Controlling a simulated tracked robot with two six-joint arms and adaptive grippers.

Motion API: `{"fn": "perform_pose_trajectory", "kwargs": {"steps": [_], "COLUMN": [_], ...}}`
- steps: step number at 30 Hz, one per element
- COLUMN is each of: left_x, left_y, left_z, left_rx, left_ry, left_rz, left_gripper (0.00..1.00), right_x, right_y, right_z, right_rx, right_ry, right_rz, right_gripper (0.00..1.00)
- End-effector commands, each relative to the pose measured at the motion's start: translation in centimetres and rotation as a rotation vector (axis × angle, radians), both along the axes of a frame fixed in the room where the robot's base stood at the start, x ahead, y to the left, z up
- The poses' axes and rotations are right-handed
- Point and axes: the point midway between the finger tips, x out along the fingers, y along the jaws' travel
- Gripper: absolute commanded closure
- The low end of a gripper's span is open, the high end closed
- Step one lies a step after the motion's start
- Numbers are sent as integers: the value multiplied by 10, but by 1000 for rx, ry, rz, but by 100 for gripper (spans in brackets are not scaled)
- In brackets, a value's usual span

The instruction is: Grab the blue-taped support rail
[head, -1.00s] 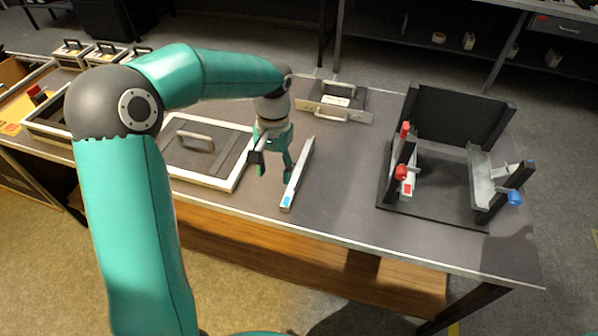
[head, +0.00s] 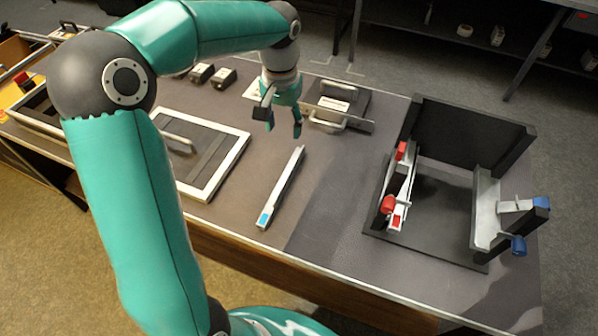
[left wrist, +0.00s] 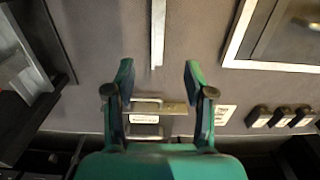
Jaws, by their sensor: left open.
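The support rail (head: 283,187) is a thin pale bar lying on the table, with a blue tape patch (head: 264,217) at its near end. My left gripper (head: 284,130) is open and empty above the table, near the rail's far end and apart from it. In the left wrist view the gripper's fingers (left wrist: 158,66) are spread wide, and the rail (left wrist: 158,32) runs in from the top edge, ending between them. The blue tape is out of that view. My right gripper is not in view.
A black fixture (head: 425,222) with red and blue clamps stands on the right. A white-framed panel (head: 236,155) with a handle lies left of the rail. A handled plate (head: 345,118) and small black boxes (head: 222,78) sit toward the back.

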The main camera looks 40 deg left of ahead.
Motion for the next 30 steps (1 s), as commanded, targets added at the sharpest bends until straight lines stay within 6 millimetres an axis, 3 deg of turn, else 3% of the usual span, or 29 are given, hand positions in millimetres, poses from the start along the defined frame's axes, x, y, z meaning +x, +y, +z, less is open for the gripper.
{"fn": "perform_pose_trajectory", "kwargs": {"steps": [5, 18, 30], "left_x": [1, 4, 6], "left_y": [-2, -5, -5], "left_z": [-13, -99, -132], "left_rx": [0, -1, -1], "left_ry": [3, 5, 4], "left_rz": [-6, -13, -14], "left_gripper": [46, 46, 46], "right_x": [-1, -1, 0], "right_y": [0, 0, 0], "right_z": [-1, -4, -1], "right_rx": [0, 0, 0], "right_ry": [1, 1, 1], "right_rz": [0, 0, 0], "right_gripper": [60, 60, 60]}}
